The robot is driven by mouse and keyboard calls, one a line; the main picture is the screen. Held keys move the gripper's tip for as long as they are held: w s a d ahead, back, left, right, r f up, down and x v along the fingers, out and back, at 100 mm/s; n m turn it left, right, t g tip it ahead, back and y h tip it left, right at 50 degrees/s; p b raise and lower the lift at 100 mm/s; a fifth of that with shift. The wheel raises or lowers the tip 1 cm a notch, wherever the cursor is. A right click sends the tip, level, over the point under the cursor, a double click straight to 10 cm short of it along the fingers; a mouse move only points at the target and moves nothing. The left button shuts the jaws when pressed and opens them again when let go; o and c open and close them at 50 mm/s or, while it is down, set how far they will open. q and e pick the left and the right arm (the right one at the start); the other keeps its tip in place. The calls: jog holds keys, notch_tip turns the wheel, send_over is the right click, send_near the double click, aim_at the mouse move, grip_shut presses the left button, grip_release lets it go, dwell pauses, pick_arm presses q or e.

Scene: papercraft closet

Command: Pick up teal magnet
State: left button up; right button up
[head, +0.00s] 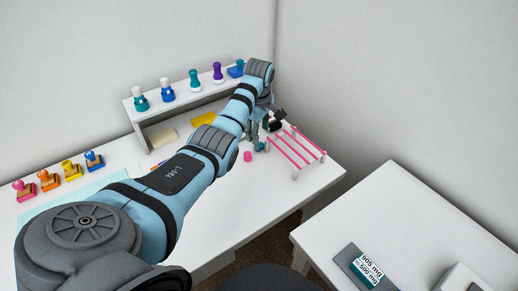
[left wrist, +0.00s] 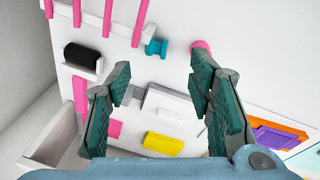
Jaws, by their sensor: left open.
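The teal magnet (left wrist: 156,47), a small spool-like piece, lies on the white desk just beyond my left gripper's fingertips in the left wrist view. In the head view the teal magnet (head: 260,146) is a small spot below the gripper. My left gripper (left wrist: 158,82) is open, with nothing between its fingers. In the head view the left gripper (head: 263,132) hangs over the desk, partly hidden by its own wrist. A pink magnet (left wrist: 200,46) stands beside the teal one, behind the right finger's tip; it also shows in the head view (head: 247,156). My right gripper is not in view.
A rack of pink rods (head: 293,146) stands right of the gripper, with a black roll (left wrist: 82,57) close by. A white shelf (head: 160,110) with colored stamps runs along the back wall. A yellow block (left wrist: 164,144) lies on the desk.

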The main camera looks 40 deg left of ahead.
aim_at(259, 146)
pick_arm(q)
jog(key=f+b, duration=0.1)
jog(key=f, duration=0.1)
jog(key=w+f+b, duration=0.1)
jog(key=f, duration=0.2)
jog(key=a+f+b, duration=0.1)
jog(key=f, duration=0.1)
jog(key=shift+w+f, duration=0.15)
jog(key=shift+w, duration=0.15)
jog(key=shift+s, duration=0.1)
jog(key=c, duration=1)
